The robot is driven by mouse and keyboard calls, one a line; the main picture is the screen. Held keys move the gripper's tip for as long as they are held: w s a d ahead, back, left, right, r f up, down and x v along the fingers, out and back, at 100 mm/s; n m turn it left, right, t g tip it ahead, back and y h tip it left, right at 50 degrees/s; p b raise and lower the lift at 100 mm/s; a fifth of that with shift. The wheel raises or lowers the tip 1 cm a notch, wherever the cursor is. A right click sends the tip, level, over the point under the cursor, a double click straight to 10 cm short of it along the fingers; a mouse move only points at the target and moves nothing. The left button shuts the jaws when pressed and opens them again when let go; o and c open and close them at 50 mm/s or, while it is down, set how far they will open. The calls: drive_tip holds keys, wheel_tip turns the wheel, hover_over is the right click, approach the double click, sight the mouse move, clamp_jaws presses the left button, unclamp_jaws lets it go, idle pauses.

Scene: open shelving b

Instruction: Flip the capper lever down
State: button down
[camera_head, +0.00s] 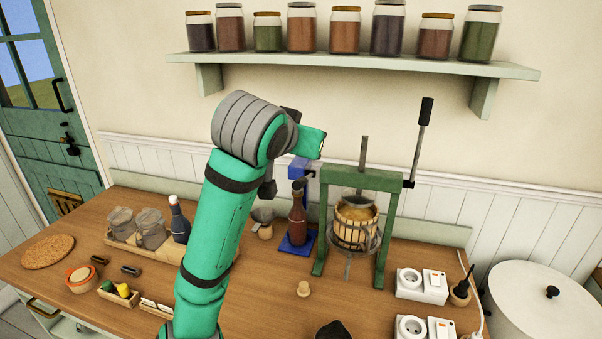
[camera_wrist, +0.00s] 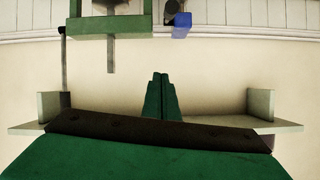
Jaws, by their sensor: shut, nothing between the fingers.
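The blue bottle capper (camera_head: 297,245) stands on the table left of the green press, with a brown bottle (camera_head: 297,220) upright on its base. A dark part at the capper's head (camera_head: 305,180) shows above the bottle; my arm partly covers this area, so I cannot clearly make out the lever's pose. The capper's blue top (camera_wrist: 181,32) also shows at the top of the wrist view, beside a dark rounded piece. My gripper (camera_wrist: 161,76) is shut and empty, apart from the capper. In the head view its fingers are not clear.
The green press (camera_head: 362,180), with a tall black-handled lever (camera_head: 424,125) raised at its right, stands close beside the capper. A wall shelf (camera_head: 350,64) with several jars is above. A crate of jars (camera_head: 140,243) sits left, power sockets (camera_head: 421,285) right.

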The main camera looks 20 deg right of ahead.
drive_tip(key=s+a+f+g+y, duration=0.1)
drive_tip(key=s+a, duration=0.1)
hover_over(301, 182)
drive_tip(key=d, duration=0.2)
wheel_tip(301, 182, down, 6)
drive_tip(key=shift+w+a+f, duration=0.2)
drive_tip(key=shift+a+f, duration=0.2)
drive_tip(key=shift+f, duration=0.1)
drive_tip(key=shift+w+a+f, duration=0.15)
drive_tip(key=shift+a+f, duration=0.25)
drive_tip(key=shift+f, duration=0.05)
drive_tip(key=shift+s+f, duration=0.3)
drive_tip(key=shift+f, duration=0.25)
drive_tip(key=shift+a+f, duration=0.1)
drive_tip(key=shift+a, duration=0.25)
drive_tip(key=shift+d, duration=0.1)
